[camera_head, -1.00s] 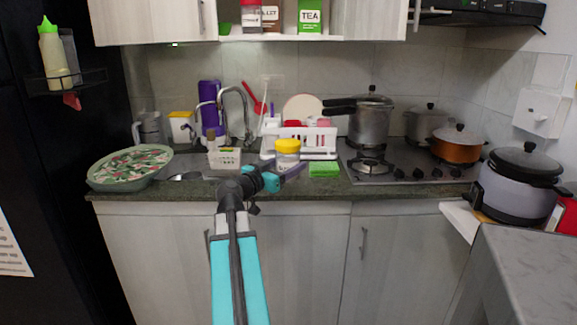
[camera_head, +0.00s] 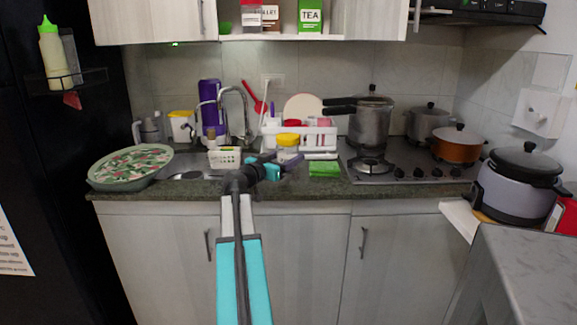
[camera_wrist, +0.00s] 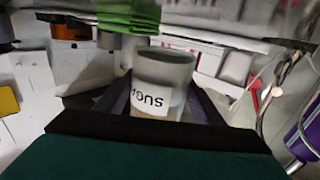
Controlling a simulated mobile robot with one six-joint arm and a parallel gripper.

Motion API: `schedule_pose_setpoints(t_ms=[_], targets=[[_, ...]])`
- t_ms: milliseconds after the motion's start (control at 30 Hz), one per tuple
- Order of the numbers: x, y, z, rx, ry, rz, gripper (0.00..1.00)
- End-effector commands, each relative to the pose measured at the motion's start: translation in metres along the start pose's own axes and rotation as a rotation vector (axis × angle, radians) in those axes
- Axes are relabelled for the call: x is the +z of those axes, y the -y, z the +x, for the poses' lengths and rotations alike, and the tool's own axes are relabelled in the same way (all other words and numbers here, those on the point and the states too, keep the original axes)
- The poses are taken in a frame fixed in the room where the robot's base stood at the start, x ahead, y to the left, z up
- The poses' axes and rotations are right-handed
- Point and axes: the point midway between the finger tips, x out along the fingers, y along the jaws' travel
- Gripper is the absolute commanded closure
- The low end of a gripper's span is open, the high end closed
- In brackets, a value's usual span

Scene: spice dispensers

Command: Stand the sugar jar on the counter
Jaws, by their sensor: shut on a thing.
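I cannot tell whether the jar's base touches the counter.
A green sponge (camera_head: 324,169) lies just right of the jar. A white basket (camera_head: 225,158) and the sink are to the left. The white dish rack (camera_head: 318,141) stands close behind, and the stove (camera_head: 405,165) is to the right.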

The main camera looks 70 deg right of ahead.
Motion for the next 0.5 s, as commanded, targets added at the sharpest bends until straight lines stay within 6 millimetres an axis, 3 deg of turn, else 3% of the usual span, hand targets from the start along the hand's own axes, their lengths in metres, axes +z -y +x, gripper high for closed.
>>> schedule_pose_setpoints(t_ms=[267,500], targets=[[0.0,-0.001,0.0,0.0,-0.003,-0.001,0.82],[0.019,-0.001,0.0,0.001,-0.002,-0.003,0.82]])
